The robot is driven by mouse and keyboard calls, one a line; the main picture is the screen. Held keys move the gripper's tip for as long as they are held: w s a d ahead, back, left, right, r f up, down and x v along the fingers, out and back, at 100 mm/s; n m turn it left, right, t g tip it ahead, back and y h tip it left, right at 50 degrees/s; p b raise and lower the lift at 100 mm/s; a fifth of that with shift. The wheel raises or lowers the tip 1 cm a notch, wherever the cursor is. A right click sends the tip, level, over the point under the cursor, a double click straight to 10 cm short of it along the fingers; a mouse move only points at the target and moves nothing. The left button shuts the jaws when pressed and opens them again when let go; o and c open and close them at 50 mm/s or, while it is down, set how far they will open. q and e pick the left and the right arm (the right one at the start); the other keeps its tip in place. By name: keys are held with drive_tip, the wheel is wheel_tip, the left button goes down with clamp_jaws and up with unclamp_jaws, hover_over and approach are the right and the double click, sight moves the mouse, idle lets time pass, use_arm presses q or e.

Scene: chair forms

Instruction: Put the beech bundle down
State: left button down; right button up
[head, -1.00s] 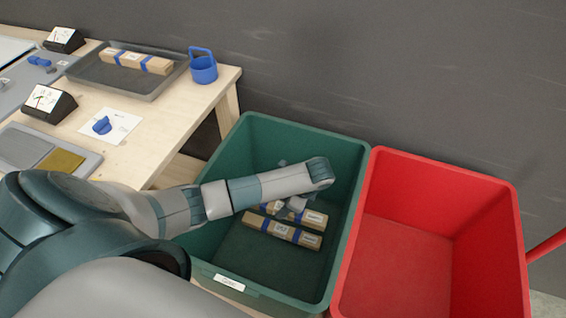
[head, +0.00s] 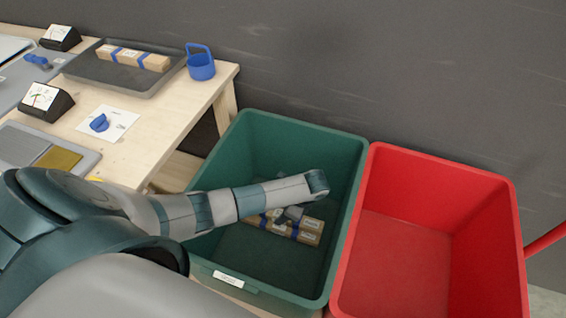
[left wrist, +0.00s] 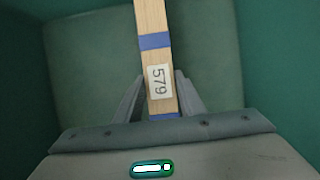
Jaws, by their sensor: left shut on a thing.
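The beech bundle (left wrist: 153,55), pale wood with blue bands and a tag reading 579, is between the fingers of my left gripper (left wrist: 160,98) in the left wrist view. The head view shows my left gripper (head: 287,218) low inside the green bin (head: 230,155), shut on the bundle (head: 312,224). Wood and tags show closely together there. A second bundle seems to lie right against or under the held one, but I cannot tell how they touch. My arm and gripper hide part of them. My right gripper is not in view.
An empty red bin (head: 405,265) stands right of the green bin. The green bin's front floor is clear.

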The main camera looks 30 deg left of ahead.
use_arm(q)
wheel_tip(320, 180, down, 3)
drive_tip(key=shift+r, duration=0.1)
idle(0.3)
drive_tip(key=shift+f, duration=0.25)
drive_tip(key=c, duration=1.5)
unclamp_jaws()
drive_tip(key=o, duration=0.3)
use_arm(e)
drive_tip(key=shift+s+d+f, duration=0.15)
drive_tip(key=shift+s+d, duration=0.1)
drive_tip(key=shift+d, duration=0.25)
